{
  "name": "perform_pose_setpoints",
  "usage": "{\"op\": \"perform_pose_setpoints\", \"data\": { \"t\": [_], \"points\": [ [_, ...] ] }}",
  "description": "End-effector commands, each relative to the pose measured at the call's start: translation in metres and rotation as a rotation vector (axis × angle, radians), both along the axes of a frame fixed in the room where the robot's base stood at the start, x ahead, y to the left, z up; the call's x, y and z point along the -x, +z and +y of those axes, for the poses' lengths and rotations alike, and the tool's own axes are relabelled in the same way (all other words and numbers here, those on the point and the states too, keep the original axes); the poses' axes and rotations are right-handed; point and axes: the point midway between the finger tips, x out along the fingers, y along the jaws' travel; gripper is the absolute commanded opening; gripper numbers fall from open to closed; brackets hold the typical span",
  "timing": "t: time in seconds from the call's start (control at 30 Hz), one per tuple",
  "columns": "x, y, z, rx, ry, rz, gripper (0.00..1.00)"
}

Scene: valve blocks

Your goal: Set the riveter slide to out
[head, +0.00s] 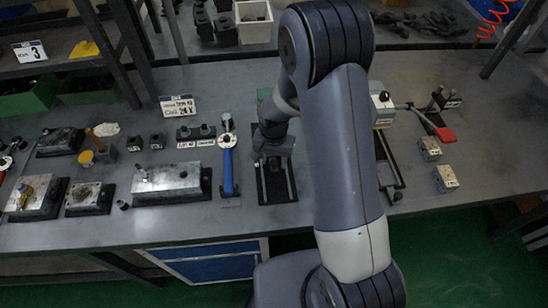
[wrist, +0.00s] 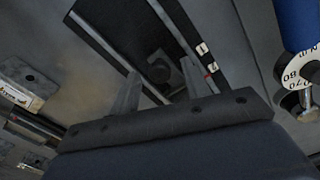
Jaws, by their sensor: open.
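A slide unit with a dark base and two pale rails (head: 291,182) lies on the bench under my gripper (head: 273,150). I take it for the riveter slide, but no readable name shows on it. In the wrist view its dark rail (wrist: 188,32) carries two small white labels, too small to read. A dark knob or block (wrist: 159,68) of the slide shows between the two fingers of my gripper (wrist: 161,86). The fingers are apart, one on each side of it; I cannot tell whether they touch it. My arm and gripper hide the slide's far end in the head view.
A blue-handled tool (head: 229,172) stands close to the left, its numbered dial (wrist: 303,75) at the wrist view's right edge. A grey block (head: 166,180) lies further left. Another railed unit (head: 390,170) and a red-handled lever (head: 445,134) are to the right. The bench front is mostly clear.

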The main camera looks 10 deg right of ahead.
Motion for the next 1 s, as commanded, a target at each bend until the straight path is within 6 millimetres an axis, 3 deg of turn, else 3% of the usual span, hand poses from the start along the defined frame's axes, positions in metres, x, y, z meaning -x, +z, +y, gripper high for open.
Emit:
{"op": "perform_pose_setpoints", "data": {
  "t": [0.33, 0.87, 1.0],
  "points": [
    [0.0000, -0.0029, 0.0000, 0.000, 0.000, 0.000, 0.44],
    [0.0000, -0.0025, 0.0001, 0.000, 0.000, 0.000, 0.01],
    [-0.0002, -0.0025, 0.0001, -0.001, 0.000, -0.001, 0.00]
  ]
}}
